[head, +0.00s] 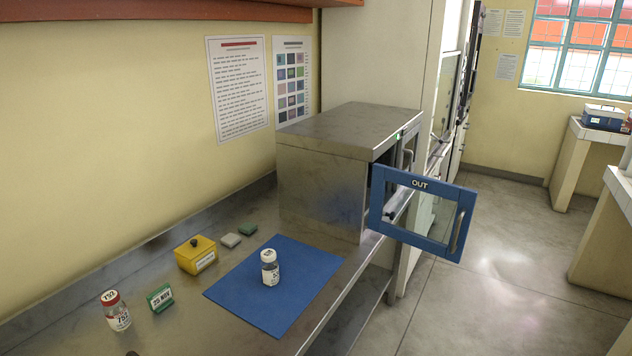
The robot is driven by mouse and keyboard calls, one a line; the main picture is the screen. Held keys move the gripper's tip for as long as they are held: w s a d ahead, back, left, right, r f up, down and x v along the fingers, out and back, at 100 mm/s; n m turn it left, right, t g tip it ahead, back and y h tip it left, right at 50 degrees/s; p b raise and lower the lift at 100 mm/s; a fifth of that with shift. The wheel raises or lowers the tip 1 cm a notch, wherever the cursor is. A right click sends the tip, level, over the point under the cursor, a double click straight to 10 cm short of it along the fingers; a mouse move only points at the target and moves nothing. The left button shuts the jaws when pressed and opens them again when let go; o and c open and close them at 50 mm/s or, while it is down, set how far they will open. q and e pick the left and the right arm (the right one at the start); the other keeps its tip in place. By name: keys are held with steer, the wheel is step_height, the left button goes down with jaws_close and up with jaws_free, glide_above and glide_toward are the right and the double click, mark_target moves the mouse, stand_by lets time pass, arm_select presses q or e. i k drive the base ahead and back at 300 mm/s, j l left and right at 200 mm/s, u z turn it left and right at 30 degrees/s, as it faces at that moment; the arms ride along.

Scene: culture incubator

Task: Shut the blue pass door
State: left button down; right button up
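The blue pass door (420,186) stands swung open from the steel pass box (318,185), out past the bench's front edge over the floor. The near opening of the box is mostly hidden behind the box's side and the door. A second metal handle (408,158) shows on the far part of the box front. Neither of my grippers is in view.
A blue mat (310,265) with a small white-labelled vial (270,268) lies on the steel bench. To its left are a yellow box (196,256), a red-capped bottle (116,312), a green card (160,298) and two small blocks. The floor beyond the door is clear.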

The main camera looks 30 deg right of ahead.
mark_target(466, 198)
steer(key=z, duration=1.35)
